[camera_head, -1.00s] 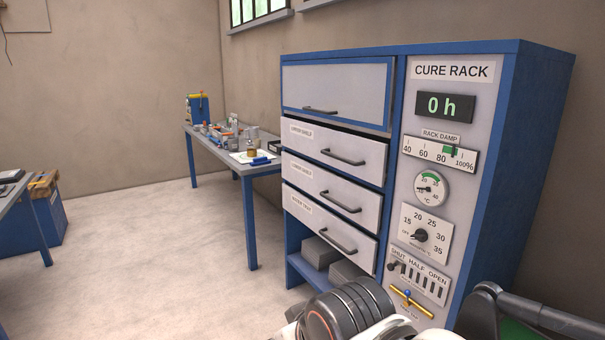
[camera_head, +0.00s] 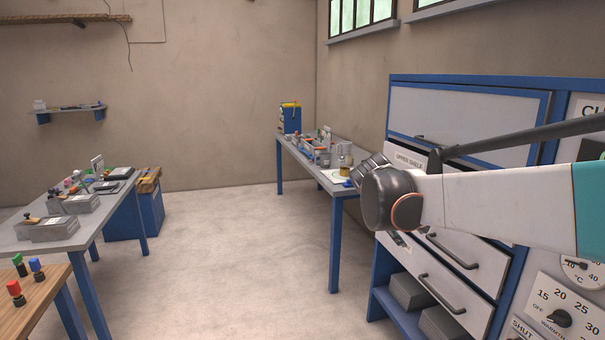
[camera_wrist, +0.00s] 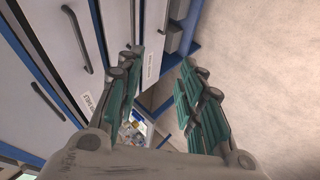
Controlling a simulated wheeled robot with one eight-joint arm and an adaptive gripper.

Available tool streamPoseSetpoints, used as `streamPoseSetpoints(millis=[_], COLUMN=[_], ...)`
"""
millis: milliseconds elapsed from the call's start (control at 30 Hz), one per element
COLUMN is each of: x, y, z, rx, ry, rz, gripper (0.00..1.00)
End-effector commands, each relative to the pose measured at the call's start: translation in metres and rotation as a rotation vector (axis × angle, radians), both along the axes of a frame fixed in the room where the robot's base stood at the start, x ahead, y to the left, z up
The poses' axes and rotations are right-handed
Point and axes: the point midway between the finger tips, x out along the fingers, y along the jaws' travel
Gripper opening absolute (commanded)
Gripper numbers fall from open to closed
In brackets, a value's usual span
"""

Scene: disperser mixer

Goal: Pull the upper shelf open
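The upper shelf (camera_head: 404,155) is a pale grey drawer below the cabinet's top door. Its label shows in the head view, but my arm hides most of its front and its handle. In the wrist view, a drawer front (camera_wrist: 62,60), apparently the upper shelf, has a dark bar handle (camera_wrist: 78,38) at upper left. My gripper (camera_wrist: 160,72) is open, with green-padded fingers wide apart and nothing between them. Its left finger is close in front of the drawer fronts in that view. The handle is outside the fingers, to their left. The head view does not show the fingers clearly.
Lower drawers with bar handles (camera_head: 452,251) sit beneath, over an open bay with grey blocks (camera_head: 410,291). The top door (camera_head: 465,122) is shut. A cluttered table (camera_head: 336,186) stands beyond the cabinet. Another table (camera_head: 95,215) is at left. The floor between is clear.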

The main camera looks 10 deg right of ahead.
Motion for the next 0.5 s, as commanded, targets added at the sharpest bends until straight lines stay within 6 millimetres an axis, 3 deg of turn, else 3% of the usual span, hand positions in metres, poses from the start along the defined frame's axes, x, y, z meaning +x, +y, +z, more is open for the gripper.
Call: streamPoseSetpoints(millis=[33,200,500], x=[0.021,0.073,0.152], y=[-0.013,-0.055,-0.125], z=[0.007,0.015,0.009], rx=[-0.04,-0.18,-0.423], ry=[0.014,0.059,0.138], rz=[-0.013,-0.052,-0.133], gripper=[0.35,0.35,0.35])
